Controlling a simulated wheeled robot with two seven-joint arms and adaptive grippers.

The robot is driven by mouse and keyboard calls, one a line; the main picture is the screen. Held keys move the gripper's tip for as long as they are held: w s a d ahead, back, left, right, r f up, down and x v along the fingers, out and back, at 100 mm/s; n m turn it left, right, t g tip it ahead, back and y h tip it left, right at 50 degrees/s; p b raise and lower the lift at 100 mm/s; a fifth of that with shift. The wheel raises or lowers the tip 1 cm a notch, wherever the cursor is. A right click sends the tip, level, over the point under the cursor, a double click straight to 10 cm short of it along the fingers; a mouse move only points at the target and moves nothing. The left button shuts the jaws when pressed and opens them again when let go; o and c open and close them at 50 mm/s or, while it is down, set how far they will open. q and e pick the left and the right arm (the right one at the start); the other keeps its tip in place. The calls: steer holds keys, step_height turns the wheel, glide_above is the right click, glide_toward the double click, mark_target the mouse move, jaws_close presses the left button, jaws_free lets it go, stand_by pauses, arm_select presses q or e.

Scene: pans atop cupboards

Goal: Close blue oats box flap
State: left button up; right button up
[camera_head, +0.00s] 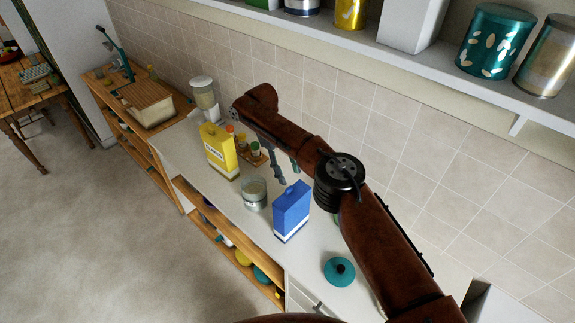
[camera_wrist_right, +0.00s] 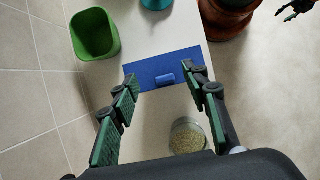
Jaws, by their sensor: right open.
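The blue oats box (camera_head: 291,212) stands upright on the white counter, with a pale band near its base. In the right wrist view its blue top (camera_wrist_right: 160,62) lies between and beyond my fingers, with a small raised blue piece (camera_wrist_right: 165,78) near one edge. I cannot tell clearly how far the flap is raised. My right gripper (camera_head: 284,178) is open and empty, pointing down just behind the box in the head view; its fingers also show in the right wrist view (camera_wrist_right: 165,98). My left gripper (camera_wrist_right: 286,14) shows small at that view's top right corner, away from the box.
A glass jar (camera_head: 254,193) stands left of the box, and a yellow box (camera_head: 218,150) and small spice jars (camera_head: 254,150) stand farther back. A green container (camera_wrist_right: 95,34) stands near the tiled wall.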

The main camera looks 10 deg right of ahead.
steer(key=shift+w+r, duration=0.1)
steer(key=shift+r, duration=1.4)
